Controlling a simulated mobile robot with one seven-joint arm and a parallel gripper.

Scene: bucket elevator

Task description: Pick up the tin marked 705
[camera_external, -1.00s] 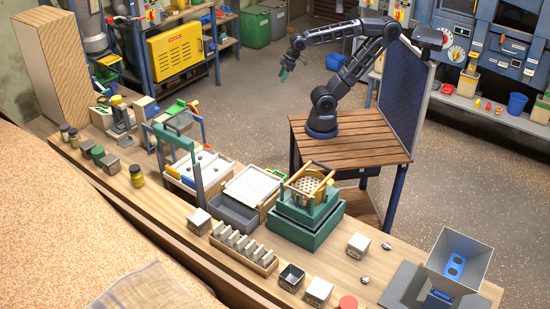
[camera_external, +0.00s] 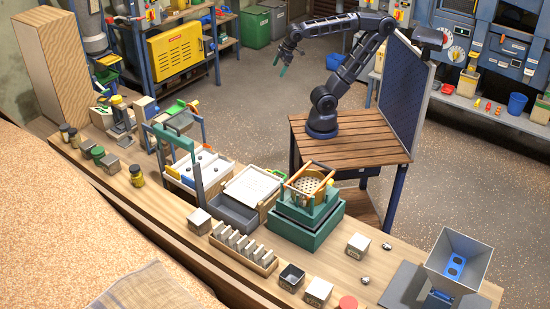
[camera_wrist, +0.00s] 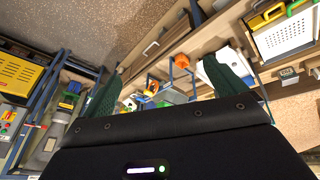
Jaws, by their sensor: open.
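Several pale, box-shaped tins stand on the long wooden bench. One tin (camera_external: 357,246) is right of the green sieve stand, another tin (camera_external: 318,292) is near the front edge, a third tin (camera_external: 199,221) is left of the slotted rack, and one more tin (camera_external: 111,164) is at the far left. Their markings are too small to read, so I cannot tell which is 705. My gripper (camera_external: 281,64) is open and empty, high above the floor behind the bench and far from the tins. Its green fingers (camera_wrist: 165,68) stand wide apart in the wrist view; a labelled tin (camera_wrist: 288,74) shows at right.
Floor between my wooden stand and the bench is open.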

